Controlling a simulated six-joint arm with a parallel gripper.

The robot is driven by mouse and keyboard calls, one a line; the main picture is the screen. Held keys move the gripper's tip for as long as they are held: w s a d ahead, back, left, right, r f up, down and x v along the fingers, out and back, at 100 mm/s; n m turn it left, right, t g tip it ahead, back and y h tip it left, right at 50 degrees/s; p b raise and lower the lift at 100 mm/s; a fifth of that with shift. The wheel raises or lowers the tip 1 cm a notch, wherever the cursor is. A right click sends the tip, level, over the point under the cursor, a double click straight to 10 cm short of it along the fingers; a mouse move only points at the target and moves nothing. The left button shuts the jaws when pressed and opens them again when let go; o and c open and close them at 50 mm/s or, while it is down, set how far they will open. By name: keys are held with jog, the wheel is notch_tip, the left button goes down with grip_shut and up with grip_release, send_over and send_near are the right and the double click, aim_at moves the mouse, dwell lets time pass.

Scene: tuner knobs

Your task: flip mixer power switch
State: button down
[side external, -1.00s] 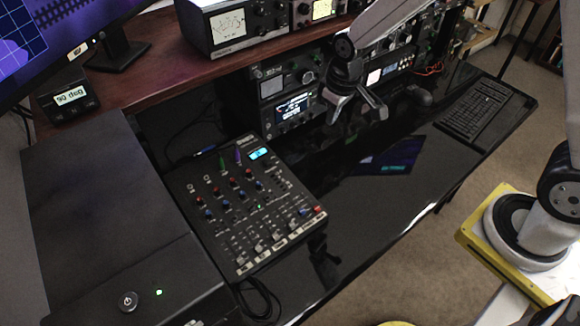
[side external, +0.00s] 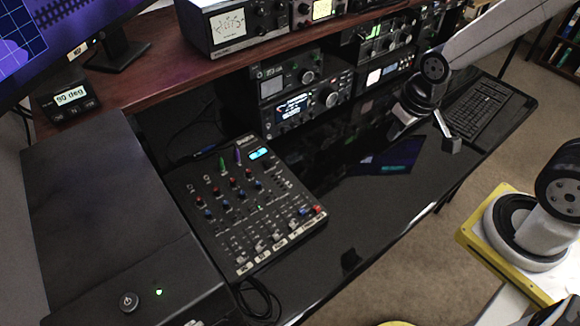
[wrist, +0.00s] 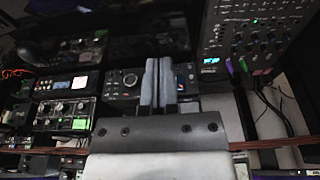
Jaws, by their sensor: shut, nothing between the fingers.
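The mixer (side external: 232,222) lies on the black desk in the left middle of the side view, with rows of knobs, faders and a small lit blue display (side external: 261,153). It shows upside down at the upper right of the wrist view (wrist: 245,38). I cannot make out which part is its power switch. My gripper (side external: 398,130) is above the desk to the right of the mixer, clear of it. In the wrist view its two fingers (wrist: 158,82) are together with nothing between them.
Radio units (side external: 302,103) stand behind the mixer under a wooden shelf (side external: 165,75). A black box (side external: 110,200) is close on the mixer's left. A keyboard (side external: 480,110) lies at the right. Cables (side external: 262,298) lie by the mixer's front. The desk's middle is clear.

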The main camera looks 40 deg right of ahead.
send_over(270, 163)
jog(key=s, duration=0.1)
jog(key=f, duration=0.5)
jog(key=shift+s+f, duration=0.1)
jog(key=shift+s, duration=0.1)
jog(key=shift+f, duration=0.1)
jog(key=x, duration=0.4)
jog(key=s+x, duration=0.1)
jog(key=x, duration=0.7)
jog(key=shift+s+f, duration=0.2)
jog(key=shift+f, duration=0.05)
jog(key=shift+s+f, duration=0.15)
jog(key=shift+f, duration=0.5)
